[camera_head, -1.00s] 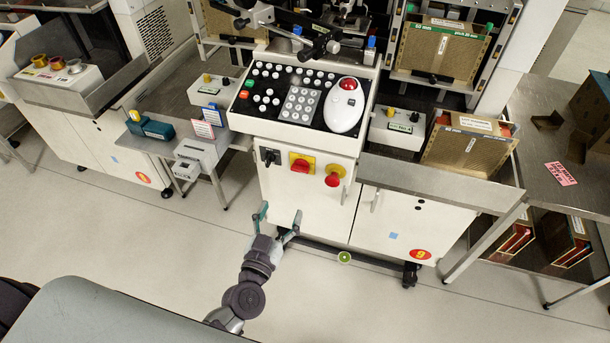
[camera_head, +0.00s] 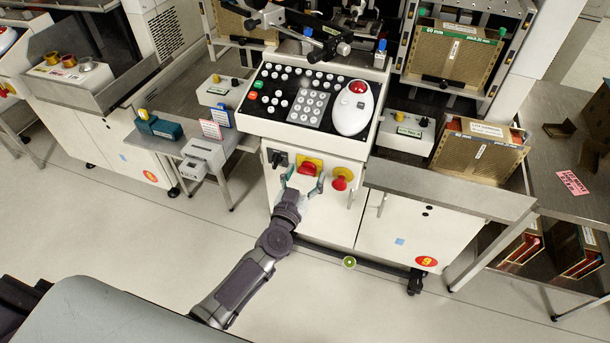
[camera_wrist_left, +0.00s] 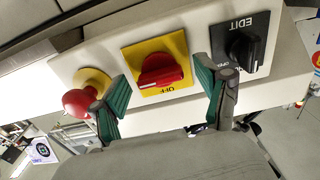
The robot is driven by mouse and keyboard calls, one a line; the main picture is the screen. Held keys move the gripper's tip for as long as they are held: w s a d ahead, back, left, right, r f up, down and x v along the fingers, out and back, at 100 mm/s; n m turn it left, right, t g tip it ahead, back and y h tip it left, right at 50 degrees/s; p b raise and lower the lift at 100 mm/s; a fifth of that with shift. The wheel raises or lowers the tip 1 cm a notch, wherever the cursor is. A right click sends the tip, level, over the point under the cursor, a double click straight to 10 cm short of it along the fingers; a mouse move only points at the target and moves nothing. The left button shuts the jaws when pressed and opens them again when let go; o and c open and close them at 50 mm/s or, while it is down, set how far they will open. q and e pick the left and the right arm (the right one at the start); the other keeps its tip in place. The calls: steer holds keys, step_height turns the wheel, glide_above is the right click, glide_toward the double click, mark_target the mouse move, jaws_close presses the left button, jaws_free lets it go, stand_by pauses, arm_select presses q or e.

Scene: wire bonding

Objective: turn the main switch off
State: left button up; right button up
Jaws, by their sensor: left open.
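The main switch is a red rotary knob (camera_head: 306,168) on a yellow square plate (camera_head: 316,161), on the white front panel below the keypad console. In the left wrist view the red knob (camera_wrist_left: 160,70) sits on its yellow plate (camera_wrist_left: 176,43), with the lettering "OFF" upside down below it. My left gripper (camera_head: 301,184) is open in front of the switch. In the wrist view its green-padded fingers (camera_wrist_left: 165,93) stand apart on either side of the knob, and I see no contact. My right gripper is not in view.
A red mushroom button (camera_head: 340,183) on a yellow disc is right of the switch. A black "EDIT" selector (camera_head: 278,158) is left of it; it also shows in the wrist view (camera_wrist_left: 240,48). A vertical door handle (camera_head: 351,197) is below the button.

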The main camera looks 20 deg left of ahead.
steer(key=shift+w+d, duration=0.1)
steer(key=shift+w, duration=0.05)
arm_select(q)
steer(key=shift+c, duration=1.2)
steer(key=c, duration=0.9)
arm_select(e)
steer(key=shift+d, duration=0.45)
